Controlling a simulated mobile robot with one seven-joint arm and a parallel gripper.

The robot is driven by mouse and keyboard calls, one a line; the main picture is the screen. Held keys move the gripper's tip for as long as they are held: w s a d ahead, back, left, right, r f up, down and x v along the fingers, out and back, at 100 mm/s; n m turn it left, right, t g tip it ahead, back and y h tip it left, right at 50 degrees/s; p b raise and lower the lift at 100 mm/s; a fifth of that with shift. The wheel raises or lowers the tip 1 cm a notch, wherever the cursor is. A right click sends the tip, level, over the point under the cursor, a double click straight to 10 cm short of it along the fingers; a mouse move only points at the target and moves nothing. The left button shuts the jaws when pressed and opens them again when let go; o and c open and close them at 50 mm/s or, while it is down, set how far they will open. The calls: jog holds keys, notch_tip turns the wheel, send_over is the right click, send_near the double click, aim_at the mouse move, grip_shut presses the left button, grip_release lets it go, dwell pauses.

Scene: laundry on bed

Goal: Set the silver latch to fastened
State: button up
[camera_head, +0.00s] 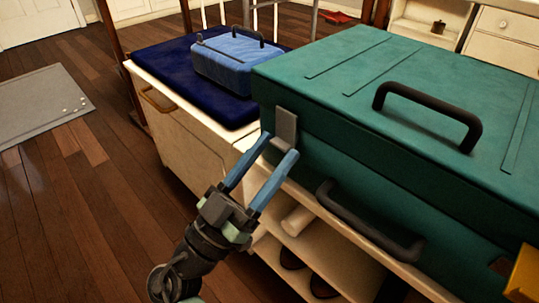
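The silver latch (286,124) is a small grey plate on the near face of a large teal suitcase (340,57), close to its left corner. The suitcase lid is down. I cannot tell from this view whether the latch is fastened. My gripper (279,146) is open, with its two blue fingers pointing up toward the latch. The fingertips are just below and in front of the plate, with nothing visible between them. I cannot tell whether a fingertip touches it. The lower end of the latch is close behind the right fingertip.
The suitcase has dark handles on its lid (428,113) and front (365,222). A yellow piece (524,277) shows at the lower right. A blue bag (238,60) lies on a navy cushion (172,72) behind. Below the suitcase is an open shelf (350,262). Wooden floor at left is mostly clear.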

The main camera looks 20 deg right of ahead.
jog(key=shift+o, duration=0.9)
jog(key=p+v, duration=0.3)
jog(key=v, duration=1)
jog(key=shift+r, duration=0.1)
